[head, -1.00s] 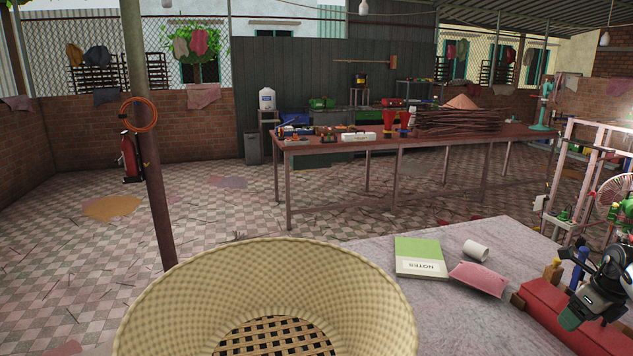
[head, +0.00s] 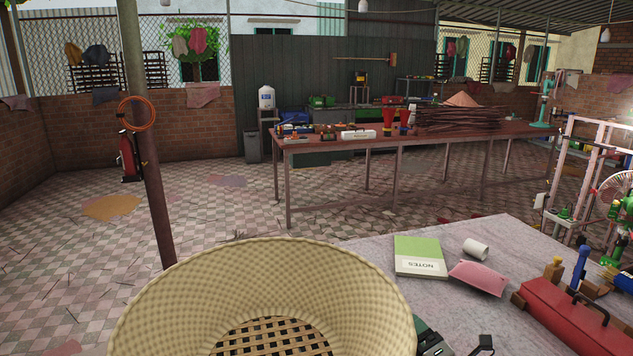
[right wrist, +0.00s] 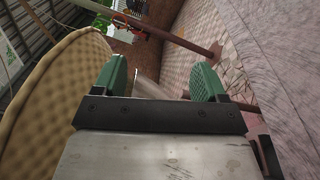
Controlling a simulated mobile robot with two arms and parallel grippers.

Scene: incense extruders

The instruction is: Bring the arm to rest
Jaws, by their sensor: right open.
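My right gripper (right wrist: 160,82) is open and empty, with its two green-padded fingers apart in the right wrist view. In the head view only a dark and green part of my right arm or gripper (head: 430,338) shows at the bottom edge, just right of the woven basket (head: 150,315). In the right wrist view the basket (right wrist: 50,95) fills the left side, close to the left finger, and the grey tabletop (right wrist: 285,60) is at the right. My left gripper is not in view.
The grey tabletop (head: 375,270) holds a green notebook (head: 419,250), a white roll (head: 476,249), a pink packet (head: 478,277) and a red toolbox (head: 570,315). A long cluttered table (head: 330,148) stands farther back. A post (head: 150,170) rises at the left.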

